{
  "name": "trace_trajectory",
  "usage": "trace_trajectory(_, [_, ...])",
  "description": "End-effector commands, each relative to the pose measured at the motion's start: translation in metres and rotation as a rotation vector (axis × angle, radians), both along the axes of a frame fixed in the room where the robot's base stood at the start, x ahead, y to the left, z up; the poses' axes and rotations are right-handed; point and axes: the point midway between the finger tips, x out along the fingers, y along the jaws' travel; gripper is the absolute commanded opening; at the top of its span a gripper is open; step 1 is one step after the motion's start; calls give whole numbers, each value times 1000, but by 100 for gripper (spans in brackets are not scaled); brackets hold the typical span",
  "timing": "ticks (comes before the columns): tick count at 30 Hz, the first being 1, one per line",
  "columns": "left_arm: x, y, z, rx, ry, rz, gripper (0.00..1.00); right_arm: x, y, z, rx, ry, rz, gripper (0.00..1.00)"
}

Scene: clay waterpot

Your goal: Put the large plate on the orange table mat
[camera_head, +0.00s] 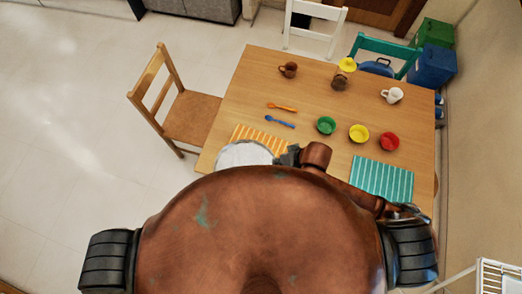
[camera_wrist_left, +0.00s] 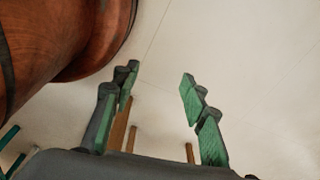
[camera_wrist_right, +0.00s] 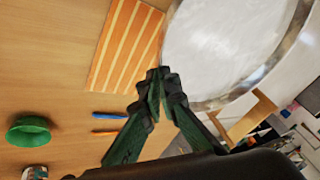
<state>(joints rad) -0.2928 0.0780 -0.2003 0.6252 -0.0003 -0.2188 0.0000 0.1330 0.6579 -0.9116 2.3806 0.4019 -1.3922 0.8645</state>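The large plate (camera_head: 240,154), white with a clear rim, shows at the near left edge of the table, left of my right gripper (camera_head: 290,157). In the head view it overlaps the near part of the orange striped table mat (camera_head: 262,136). In the right wrist view the plate (camera_wrist_right: 222,45) is beside the mat (camera_wrist_right: 125,42), and the fingertips of my right gripper (camera_wrist_right: 168,82) come together at its rim, gripping it. My left gripper (camera_wrist_left: 157,82) is open and empty above the floor; the head view does not show it.
Orange (camera_head: 282,107) and blue (camera_head: 279,122) utensils lie beyond the mat. Green (camera_head: 326,125), yellow (camera_head: 359,133) and red (camera_head: 389,141) bowls stand to the right, near a teal mat (camera_head: 381,178). A wooden chair (camera_head: 190,115) stands left of the table.

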Motion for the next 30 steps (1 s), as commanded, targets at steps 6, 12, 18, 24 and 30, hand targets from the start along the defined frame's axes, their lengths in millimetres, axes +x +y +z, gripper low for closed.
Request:
trace_trajectory(6, [-13,1,0,1,17,3,40,31,-10,-17,-1,-4,2,0])
trace_trajectory(12, [-15,1,0,1,20,3,40,76,-27,-37,0,-4,1,0])
trace_trajectory(18, [-13,2,-3,2,18,3,40,106,-38,-72,2,-1,2,0])
trace_trajectory(24, [-11,2,-4,3,14,2,40,122,-43,-91,4,-3,4,0])
trace_trajectory(30, [-9,2,-4,2,12,1,40,127,-46,-110,3,1,3,0])
